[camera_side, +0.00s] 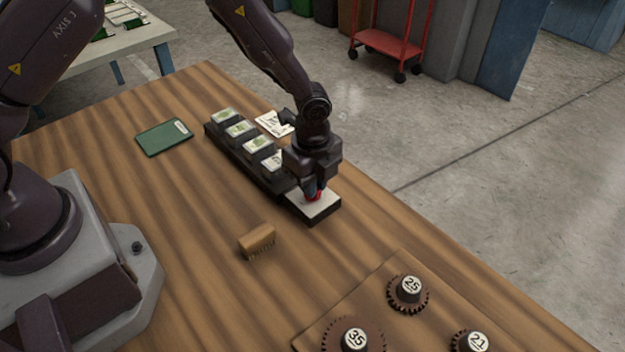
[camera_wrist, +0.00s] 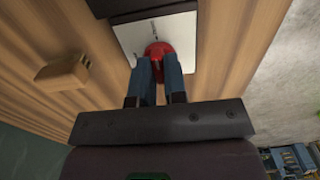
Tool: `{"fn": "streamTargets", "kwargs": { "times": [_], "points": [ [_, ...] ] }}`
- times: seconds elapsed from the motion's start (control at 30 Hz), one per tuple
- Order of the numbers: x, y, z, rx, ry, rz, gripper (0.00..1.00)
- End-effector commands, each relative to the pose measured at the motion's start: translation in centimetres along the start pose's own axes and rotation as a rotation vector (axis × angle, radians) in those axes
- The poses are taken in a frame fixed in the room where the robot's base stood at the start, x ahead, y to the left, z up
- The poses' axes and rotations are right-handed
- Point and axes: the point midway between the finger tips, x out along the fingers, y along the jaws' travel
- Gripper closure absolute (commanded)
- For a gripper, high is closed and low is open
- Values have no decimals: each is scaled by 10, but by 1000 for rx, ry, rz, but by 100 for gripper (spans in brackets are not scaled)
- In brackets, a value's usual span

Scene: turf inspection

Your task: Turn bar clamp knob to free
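A red knob (camera_side: 313,196) sits on a white plate (camera_side: 322,208) at the near end of a long dark bar fixture (camera_side: 253,178). My gripper (camera_side: 313,186) points down over it. In the wrist view, the blue fingers of my gripper (camera_wrist: 159,62) stand on both sides of the red knob (camera_wrist: 158,49). Red fills the space between the fingertips and I see no gap, so they look shut on it. The fingers hide the knob's lower part. The white plate (camera_wrist: 135,42) lies around it, with dark marks. I cannot read the knob's turn from these marks.
Several turf samples (camera_side: 240,128) sit along the bar, with a printed card (camera_side: 273,123) beside it. A green folder (camera_side: 164,138) lies left. A wooden brush (camera_side: 257,240) lies on bare table nearby. Numbered toothed discs (camera_side: 408,292) stand on a board at front right.

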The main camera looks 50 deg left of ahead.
Motion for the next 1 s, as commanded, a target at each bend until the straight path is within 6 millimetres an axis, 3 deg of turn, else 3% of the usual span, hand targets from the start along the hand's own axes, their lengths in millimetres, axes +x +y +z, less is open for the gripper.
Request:
{"fn": "streamTargets", "kwargs": {
  "times": [0.47, 1.0],
  "points": [
    [-1, 0, 0, -107, 0, 0, 100],
    [-1, 0, 0, -585, 0, 0, 100]
  ]
}}
